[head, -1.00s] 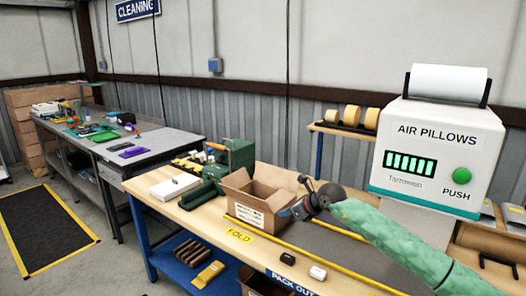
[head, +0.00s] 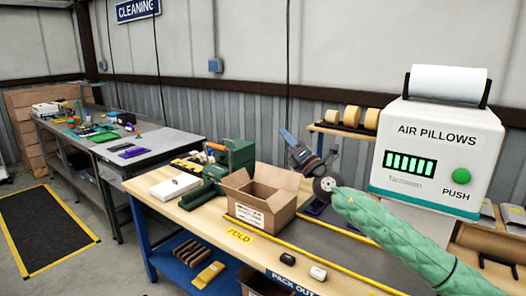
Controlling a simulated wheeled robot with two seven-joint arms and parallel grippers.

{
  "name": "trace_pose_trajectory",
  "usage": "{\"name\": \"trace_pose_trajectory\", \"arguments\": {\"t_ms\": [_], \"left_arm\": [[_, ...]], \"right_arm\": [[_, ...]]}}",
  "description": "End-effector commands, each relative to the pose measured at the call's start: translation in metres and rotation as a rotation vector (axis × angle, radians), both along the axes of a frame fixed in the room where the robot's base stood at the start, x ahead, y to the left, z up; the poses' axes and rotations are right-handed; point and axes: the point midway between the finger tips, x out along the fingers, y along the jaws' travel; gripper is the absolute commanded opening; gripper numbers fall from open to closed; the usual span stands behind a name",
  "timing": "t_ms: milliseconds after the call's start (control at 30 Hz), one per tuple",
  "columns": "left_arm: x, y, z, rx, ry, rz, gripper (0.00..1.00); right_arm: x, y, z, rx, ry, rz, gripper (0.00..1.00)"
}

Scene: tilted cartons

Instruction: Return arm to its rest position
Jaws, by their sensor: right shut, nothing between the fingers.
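My right arm, in a green quilted sleeve, comes in from the lower right in the head view. My right gripper (head: 287,137) is up and to the right of the open cardboard carton (head: 262,205), its blue-tipped end pointing up and left. It is clear of the carton, and its fingers are shut with nothing between them. The carton stands on the packing bench with its flaps open; its inside is mostly hidden. My left gripper is not in view.
The white air pillow machine (head: 438,150) stands close to my right arm. Tape rolls (head: 352,117) sit on a rack behind. A green machine (head: 232,160) and a white box (head: 175,186) are left of the carton. Two small items (head: 318,272) lie at the front edge.

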Motion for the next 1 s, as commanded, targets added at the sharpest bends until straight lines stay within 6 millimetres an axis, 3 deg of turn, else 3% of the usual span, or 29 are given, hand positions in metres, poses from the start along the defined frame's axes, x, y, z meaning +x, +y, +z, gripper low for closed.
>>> {"name": "trace_pose_trajectory", "arguments": {"t_ms": [100,167,267,367,467,633,800,1000], "left_arm": [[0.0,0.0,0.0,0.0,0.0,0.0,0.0],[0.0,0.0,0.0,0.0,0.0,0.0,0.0],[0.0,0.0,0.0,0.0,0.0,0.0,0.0],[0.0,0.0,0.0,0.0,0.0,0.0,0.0],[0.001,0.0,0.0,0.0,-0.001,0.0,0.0],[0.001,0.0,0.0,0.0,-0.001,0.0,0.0],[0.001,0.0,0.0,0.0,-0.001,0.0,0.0],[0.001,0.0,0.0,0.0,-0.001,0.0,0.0]], "right_arm": [[-0.012,-0.023,0.043,0.251,0.023,-0.025,0.0],[-0.017,-0.036,0.055,0.381,0.052,-0.04,0.0],[-0.025,-0.059,0.062,0.593,0.123,-0.07,0.0],[-0.032,-0.08,0.052,0.799,0.225,-0.108,0.0],[-0.04,-0.098,0.023,0.994,0.36,-0.16,0.0],[-0.063,-0.116,-0.052,1.27,0.636,-0.272,0.0],[-0.095,-0.118,-0.129,1.437,0.89,-0.379,0.0],[-0.142,-0.112,-0.208,1.555,1.152,-0.484,0.0]]}}
